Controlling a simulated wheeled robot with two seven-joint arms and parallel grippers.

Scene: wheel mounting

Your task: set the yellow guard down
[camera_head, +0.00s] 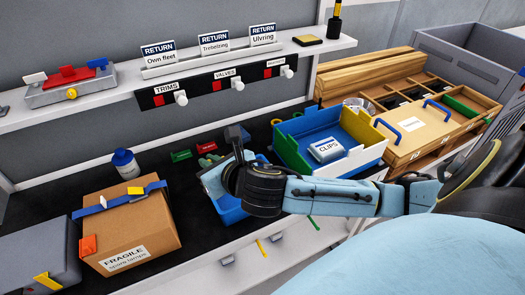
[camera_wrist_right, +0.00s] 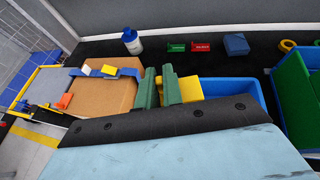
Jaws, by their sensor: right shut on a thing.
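The yellow guard (camera_wrist_right: 190,89) shows in the right wrist view as a yellow block at the green fingers of my right gripper (camera_wrist_right: 160,88). The gripper is shut on it, and the fingers hide part of it. The guard is in front of the left end of a blue tray (camera_wrist_right: 238,86); whether it touches the tray I cannot tell. In the head view my right gripper (camera_head: 226,172) is over the same blue tray (camera_head: 230,212), and the wrist hides the guard. My left gripper is not in view.
A cardboard box (camera_head: 150,228) marked FRAGILE and a blue-capped bottle (camera_head: 125,163) stand left of the tray. A blue, green and yellow bin (camera_head: 283,152) with a CLIPS box (camera_head: 327,149) stands right. Dark bench surface (camera_head: 120,276) shows before the cardboard box.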

